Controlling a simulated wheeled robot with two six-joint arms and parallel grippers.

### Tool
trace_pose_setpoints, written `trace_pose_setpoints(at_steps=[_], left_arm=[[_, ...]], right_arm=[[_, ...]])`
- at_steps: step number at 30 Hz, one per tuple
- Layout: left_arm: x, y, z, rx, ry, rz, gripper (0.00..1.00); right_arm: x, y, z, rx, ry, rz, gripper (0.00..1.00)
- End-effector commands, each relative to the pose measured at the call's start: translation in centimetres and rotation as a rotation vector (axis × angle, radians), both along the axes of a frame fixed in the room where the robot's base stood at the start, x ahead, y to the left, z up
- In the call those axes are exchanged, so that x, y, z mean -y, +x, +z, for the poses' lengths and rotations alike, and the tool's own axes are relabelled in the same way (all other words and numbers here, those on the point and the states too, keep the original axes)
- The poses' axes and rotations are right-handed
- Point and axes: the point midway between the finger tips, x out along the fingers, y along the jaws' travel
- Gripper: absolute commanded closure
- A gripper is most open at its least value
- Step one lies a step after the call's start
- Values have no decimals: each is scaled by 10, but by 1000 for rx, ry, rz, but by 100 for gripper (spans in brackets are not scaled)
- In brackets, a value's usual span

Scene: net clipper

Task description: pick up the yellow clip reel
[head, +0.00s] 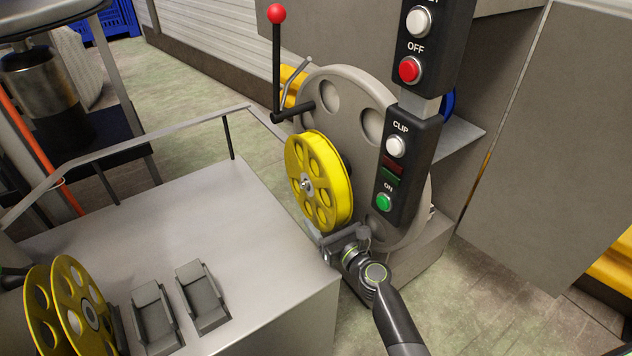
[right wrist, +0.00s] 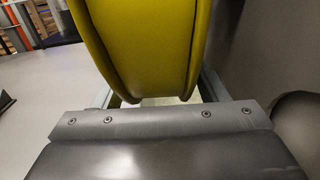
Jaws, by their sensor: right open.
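A yellow clip reel (head: 318,180) with round holes stands upright on a hub at the front of a large grey disc (head: 372,125). A second yellow reel (head: 68,310) stands at the lower left of the head view. My right gripper (head: 338,234) is open just under the lower rim of the reel on the disc. In the right wrist view the reel (right wrist: 140,45) fills the space above my jaws, with one finger to each side of its lower rim. Contact cannot be told. My left gripper is not in view.
A black button panel (head: 410,165) hangs close to the right of the reel. A lever with a red knob (head: 277,14) rises behind it. A grey table (head: 250,240) with two small grey holders (head: 203,298) lies to the left, its corner close to my right gripper.

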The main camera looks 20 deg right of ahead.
Motion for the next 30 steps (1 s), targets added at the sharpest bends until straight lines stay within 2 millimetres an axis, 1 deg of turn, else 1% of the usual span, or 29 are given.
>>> trace_pose_setpoints(at_steps=[3,17,25,30], left_arm=[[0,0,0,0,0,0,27],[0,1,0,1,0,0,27],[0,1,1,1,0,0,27],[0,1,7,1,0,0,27]], right_arm=[[0,0,0,0,0,0,35],[0,-1,0,0,1,0,95],[0,0,2,3,1,0,95],[0,0,9,3,1,0,95]])
